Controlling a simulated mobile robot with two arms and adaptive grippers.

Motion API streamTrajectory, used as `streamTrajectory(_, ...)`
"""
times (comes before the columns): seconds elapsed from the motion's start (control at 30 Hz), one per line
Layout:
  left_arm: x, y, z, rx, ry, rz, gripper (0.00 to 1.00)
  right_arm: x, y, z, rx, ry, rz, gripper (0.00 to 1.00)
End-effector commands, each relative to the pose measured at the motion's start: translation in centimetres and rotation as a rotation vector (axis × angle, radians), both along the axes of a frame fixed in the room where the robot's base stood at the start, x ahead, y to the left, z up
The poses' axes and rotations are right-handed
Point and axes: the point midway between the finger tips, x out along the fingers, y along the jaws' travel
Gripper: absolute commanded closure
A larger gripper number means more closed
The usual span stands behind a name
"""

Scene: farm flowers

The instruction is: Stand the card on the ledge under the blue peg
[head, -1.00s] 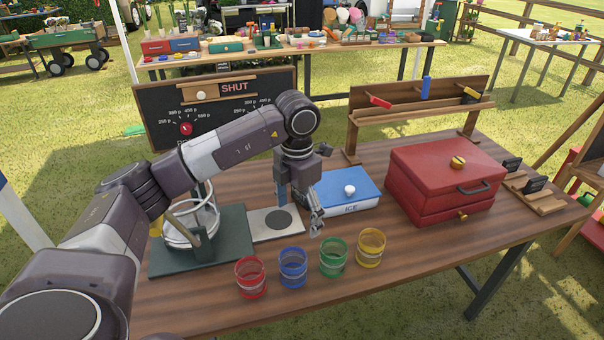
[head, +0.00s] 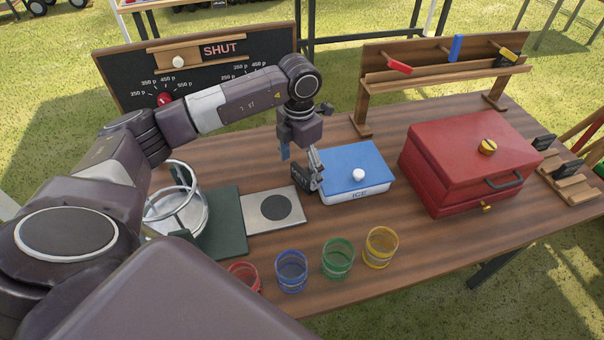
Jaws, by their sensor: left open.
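The blue peg (head: 456,47) is the middle one on the wooden rack, between a red peg (head: 399,67) and a yellow peg (head: 509,52). The rack's ledge (head: 436,78) runs below the pegs and looks bare under the blue one. Small dark cards (head: 544,142) stand in a wooden holder (head: 574,188) at the table's right end; their faces are too small to read. My left gripper (head: 301,170) is open and empty, pointing down just left of the blue-lidded ice box, far from the cards and rack. My right gripper is not in view.
The blue-lidded ice box (head: 350,165) and a large red box (head: 465,160) stand between my left gripper and the cards. Red, blue (head: 291,272), green and yellow glasses line the front. A scale (head: 272,208) and dark board (head: 215,60) are on the left.

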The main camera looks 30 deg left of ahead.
Motion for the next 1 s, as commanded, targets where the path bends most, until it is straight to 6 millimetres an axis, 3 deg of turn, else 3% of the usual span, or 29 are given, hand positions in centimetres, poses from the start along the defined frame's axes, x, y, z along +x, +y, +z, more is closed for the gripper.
streamTrajectory(0.2, 0.0, 0.0, -2.1, 0.0, 0.001, 0.001, 0.19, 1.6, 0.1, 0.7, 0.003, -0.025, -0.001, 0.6)
streamTrajectory(0.43, 0.0, 0.0, -2.2, 0.001, -0.001, 0.0, 0.2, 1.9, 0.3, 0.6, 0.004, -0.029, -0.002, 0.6)
streamTrajectory(0.87, 0.0, 0.0, -2.1, 0.001, -0.001, 0.0, 0.67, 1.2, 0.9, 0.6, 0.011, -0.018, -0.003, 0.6)
streamTrajectory(1.0, 0.1, 0.0, -2.1, 0.001, -0.001, 0.0, 0.68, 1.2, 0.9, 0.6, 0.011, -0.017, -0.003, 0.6)
